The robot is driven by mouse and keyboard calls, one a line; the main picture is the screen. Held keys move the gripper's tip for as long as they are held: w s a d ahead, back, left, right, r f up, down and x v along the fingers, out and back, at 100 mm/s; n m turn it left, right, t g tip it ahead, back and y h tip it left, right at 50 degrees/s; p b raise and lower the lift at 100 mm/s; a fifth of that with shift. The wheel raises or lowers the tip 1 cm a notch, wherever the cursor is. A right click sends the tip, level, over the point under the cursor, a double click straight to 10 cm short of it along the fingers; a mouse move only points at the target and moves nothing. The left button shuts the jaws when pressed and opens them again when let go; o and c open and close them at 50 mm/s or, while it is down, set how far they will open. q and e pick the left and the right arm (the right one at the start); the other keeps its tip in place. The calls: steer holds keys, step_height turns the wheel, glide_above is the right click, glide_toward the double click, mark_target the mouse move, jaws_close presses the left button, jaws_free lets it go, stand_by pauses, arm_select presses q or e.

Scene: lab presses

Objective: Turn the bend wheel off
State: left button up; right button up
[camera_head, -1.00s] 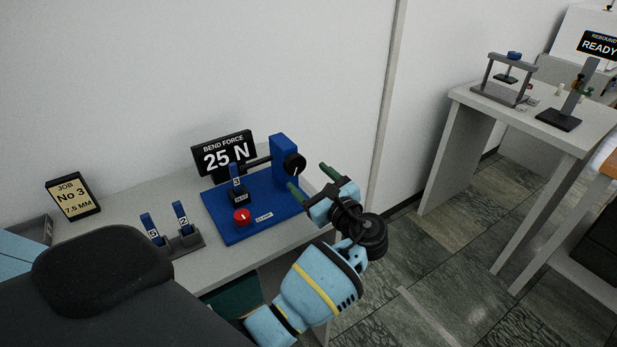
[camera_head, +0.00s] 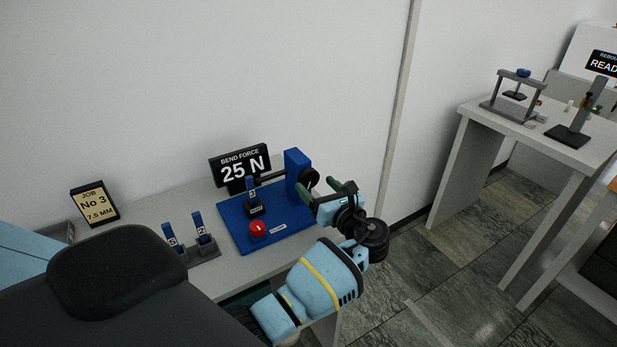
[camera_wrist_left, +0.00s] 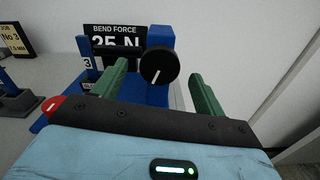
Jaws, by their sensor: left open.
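The bend wheel (camera_head: 309,177) is a black round knob on the right side of the blue press (camera_head: 298,160). In the left wrist view the wheel (camera_wrist_left: 160,66) shows a white mark slanting down and left from its middle. My left gripper (camera_head: 318,186) is open, its green fingers pointing at the wheel. In the left wrist view the wheel appears in the gap between the fingertips (camera_wrist_left: 158,74). I cannot tell whether the tips reach around it, and no contact shows. The sign (camera_head: 241,168) reads BEND FORCE 25 N. My right gripper is not in view.
A red knob (camera_head: 258,229) and a blue strip marked 3 are on the press base. A grey rack (camera_head: 203,246) with strips 5 and 2 stands left of it, and a job card (camera_head: 95,204) further left. Another table (camera_head: 477,120) with devices stands at the right.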

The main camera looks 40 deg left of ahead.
mark_target(310, 180)
arm_select(q)
steer(key=shift+x, duration=2.45)
steer(key=c, duration=1)
steer(key=shift+n, duration=2.1)
steer(key=o, duration=1)
steer(key=shift+s, duration=0.1)
steer(key=v, duration=0.8)
